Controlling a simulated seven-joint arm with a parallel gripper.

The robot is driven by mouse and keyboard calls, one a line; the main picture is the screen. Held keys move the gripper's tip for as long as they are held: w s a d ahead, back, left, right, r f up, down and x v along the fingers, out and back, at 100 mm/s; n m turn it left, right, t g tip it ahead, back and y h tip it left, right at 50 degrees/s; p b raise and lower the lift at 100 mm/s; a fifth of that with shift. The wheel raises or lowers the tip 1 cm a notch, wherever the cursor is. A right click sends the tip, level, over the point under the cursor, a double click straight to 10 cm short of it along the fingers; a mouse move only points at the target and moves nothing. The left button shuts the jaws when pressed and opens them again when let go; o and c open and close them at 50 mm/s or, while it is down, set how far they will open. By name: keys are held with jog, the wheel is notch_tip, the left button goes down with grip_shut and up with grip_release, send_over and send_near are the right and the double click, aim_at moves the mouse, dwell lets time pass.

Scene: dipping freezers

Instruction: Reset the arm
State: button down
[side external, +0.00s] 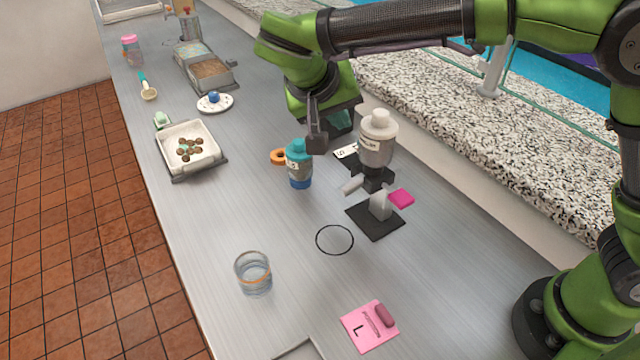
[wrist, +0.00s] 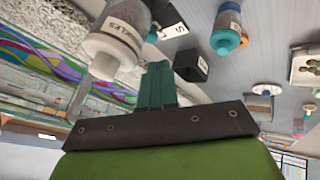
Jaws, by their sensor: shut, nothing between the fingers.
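My gripper (side external: 317,143) is above the counter, beside the teal-capped bottle (side external: 299,166) and left of the white-capped dispenser (side external: 377,145) in the side external view. Its fingers are together with nothing between them. In the wrist view the closed teal fingers (wrist: 157,86) show in the middle. The dispenser (wrist: 118,38) is close on the left there, and the bottle (wrist: 227,27) is at the upper right, apart from the fingers. Part of the area behind the gripper is hidden by my arm in the side external view.
A glass (side external: 253,273) stands at the front left of the counter (side external: 240,190), with a pink card (side external: 369,327) to its right. A black ring mark (side external: 335,240) lies mid-counter. A white tray (side external: 188,147) of brown pieces is at left. A granite ledge (side external: 480,130) runs along the right.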

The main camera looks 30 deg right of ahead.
jog(key=d, duration=0.2)
jog(key=w+d+m, duration=0.1)
jog(key=d, duration=0.1)
jog(key=d+r+m, duration=0.1)
jog(key=d, duration=0.1)
jog(key=shift+w+d, duration=0.2)
jog(key=shift+w, duration=0.1)
jog(key=s+d+n+t+y, duration=0.1)
jog(key=s+d+y, duration=0.3)
jog(key=s, duration=0.6)
jog(key=s+d+n+t+y, duration=0.2)
jog(key=s+d+t+y, duration=0.1)
jog(key=s, duration=0.7)
jog(key=shift+d+r+y, duration=0.2)
jog(key=shift+d+y, duration=0.55)
jog(key=shift+y, duration=0.15)
